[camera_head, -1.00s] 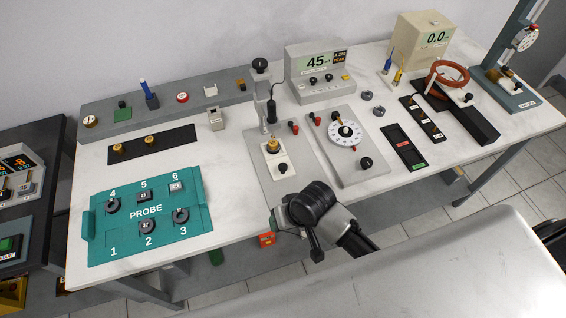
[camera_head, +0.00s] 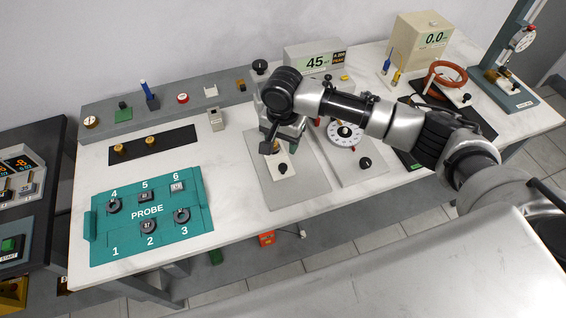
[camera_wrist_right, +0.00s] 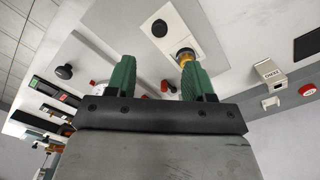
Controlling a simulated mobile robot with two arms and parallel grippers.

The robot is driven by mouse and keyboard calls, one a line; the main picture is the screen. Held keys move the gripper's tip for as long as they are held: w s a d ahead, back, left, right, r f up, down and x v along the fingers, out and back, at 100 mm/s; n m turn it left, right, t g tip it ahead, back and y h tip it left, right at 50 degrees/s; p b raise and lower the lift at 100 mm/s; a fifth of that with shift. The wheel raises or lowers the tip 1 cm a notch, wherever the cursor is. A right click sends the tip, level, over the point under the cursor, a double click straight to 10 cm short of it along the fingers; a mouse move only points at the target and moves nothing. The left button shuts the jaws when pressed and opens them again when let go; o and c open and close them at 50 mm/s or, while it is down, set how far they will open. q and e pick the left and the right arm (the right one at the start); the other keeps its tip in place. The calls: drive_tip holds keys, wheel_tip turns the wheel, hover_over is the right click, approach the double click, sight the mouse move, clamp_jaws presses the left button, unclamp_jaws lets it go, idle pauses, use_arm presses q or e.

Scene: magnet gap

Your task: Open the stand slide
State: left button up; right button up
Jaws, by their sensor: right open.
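The stand's white slide plate (camera_head: 290,162) lies on a grey base plate (camera_head: 268,185) on the bench. A black knob (camera_head: 283,168) stands at its near end, with a brass fitting (camera_head: 276,147) behind it. My right gripper (camera_head: 281,136) hangs over the far part of the stand and hides much of it. In the right wrist view, my right gripper (camera_wrist_right: 160,72) is open, with green fingers apart and nothing held. The brass fitting (camera_wrist_right: 185,56) shows just past the right-hand finger. The black knob (camera_wrist_right: 159,28) is farther off on the white plate (camera_wrist_right: 185,24).
A dial panel (camera_head: 346,132) with a black knob (camera_head: 365,163) stands to the right, partly behind my right arm. A meter (camera_head: 310,58) stands behind. A teal probe tray (camera_head: 150,240) lies at left. Bench space between tray and stand is clear.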

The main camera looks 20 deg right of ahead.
sight(283, 166)
wheel_tip(283, 166, down, 11)
drive_tip(key=shift+r+p, duration=0.2)
drive_tip(key=shift+p, duration=0.25)
drive_tip(key=shift+w, duration=0.1)
clamp_jaws()
